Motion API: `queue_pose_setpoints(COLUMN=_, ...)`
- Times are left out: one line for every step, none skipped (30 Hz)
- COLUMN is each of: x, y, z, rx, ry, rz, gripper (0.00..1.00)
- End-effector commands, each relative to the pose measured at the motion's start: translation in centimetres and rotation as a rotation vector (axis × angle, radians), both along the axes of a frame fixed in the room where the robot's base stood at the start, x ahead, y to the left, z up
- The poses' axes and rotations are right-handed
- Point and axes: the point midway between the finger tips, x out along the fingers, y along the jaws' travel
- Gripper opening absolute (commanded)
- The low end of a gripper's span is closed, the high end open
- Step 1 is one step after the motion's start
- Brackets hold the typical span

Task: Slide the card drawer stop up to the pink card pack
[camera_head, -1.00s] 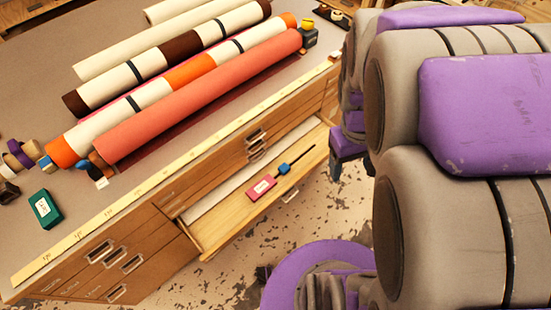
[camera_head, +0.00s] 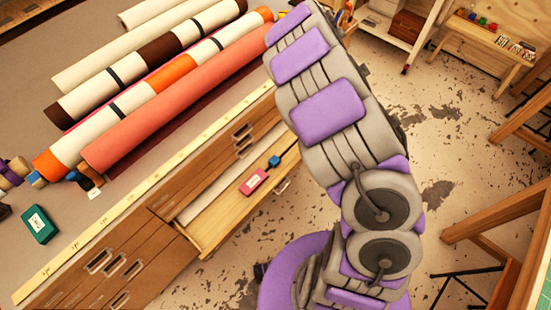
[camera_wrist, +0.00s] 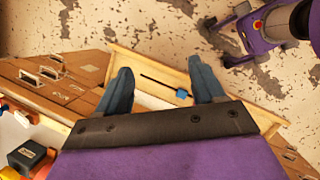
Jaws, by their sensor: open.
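The pink card pack (camera_head: 253,181) lies in the open drawer (camera_head: 215,228) in the camera_head view. The blue drawer stop (camera_head: 274,161) sits a short gap beyond it, up and to the right. In the camera_wrist view the stop (camera_wrist: 182,93) is on a dark slot in the drawer floor (camera_wrist: 150,101). My gripper (camera_wrist: 160,64) is open and empty, above the drawer. The stop shows between its fingers, nearer the right one. The pack is not visible in the wrist view. My arm hides the gripper in the head view.
Several fabric rolls (camera_head: 180,100) lie on the bench top (camera_head: 85,235), with a yellow ruler strip (camera_head: 130,200) along its edge. A green box (camera_head: 40,225) is at the left. Shut drawers with metal pulls (camera_head: 100,262) flank the open one.

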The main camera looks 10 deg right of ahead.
Motion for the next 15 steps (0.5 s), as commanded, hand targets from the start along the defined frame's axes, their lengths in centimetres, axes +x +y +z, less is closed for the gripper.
queue_pose_setpoints(x=1.0, y=0.6, z=-2.0, rx=0.013, ry=0.025, rz=0.074, gripper=0.68)
queue_pose_setpoints(x=1.7, y=1.1, z=-3.0, rx=0.020, ry=0.038, rz=0.124, gripper=0.68)
queue_pose_setpoints(x=2.3, y=1.7, z=-4.6, rx=0.035, ry=0.058, rz=0.188, gripper=0.68)
queue_pose_setpoints(x=2.7, y=2.2, z=-5.7, rx=0.046, ry=0.072, rz=0.236, gripper=0.68)
queue_pose_setpoints(x=3.2, y=2.8, z=-6.8, rx=0.057, ry=0.084, rz=0.287, gripper=0.68)
queue_pose_setpoints(x=3.8, y=3.8, z=-8.4, rx=0.078, ry=0.099, rz=0.352, gripper=0.68)
queue_pose_setpoints(x=4.1, y=4.4, z=-9.6, rx=0.093, ry=0.110, rz=0.403, gripper=0.68)
queue_pose_setpoints(x=4.4, y=5.1, z=-10.7, rx=0.110, ry=0.120, rz=0.451, gripper=0.68)
queue_pose_setpoints(x=4.8, y=6.2, z=-12.4, rx=0.136, ry=0.131, rz=0.519, gripper=0.68)
queue_pose_setpoints(x=5.1, y=7.0, z=-13.5, rx=0.155, ry=0.134, rz=0.570, gripper=0.68)
queue_pose_setpoints(x=5.4, y=7.8, z=-14.5, rx=0.176, ry=0.137, rz=0.618, gripper=0.68)
queue_pose_setpoints(x=5.5, y=8.9, z=-16.0, rx=0.205, ry=0.142, rz=0.682, gripper=0.68)
queue_pose_setpoints(x=5.7, y=9.7, z=-16.9, rx=0.226, ry=0.143, rz=0.725, gripper=0.68)
queue_pose_setpoints(x=5.9, y=10.6, z=-17.6, rx=0.246, ry=0.140, rz=0.768, gripper=0.68)
queue_pose_setpoints(x=5.9, y=11.7, z=-18.6, rx=0.270, ry=0.139, rz=0.820, gripper=0.68)
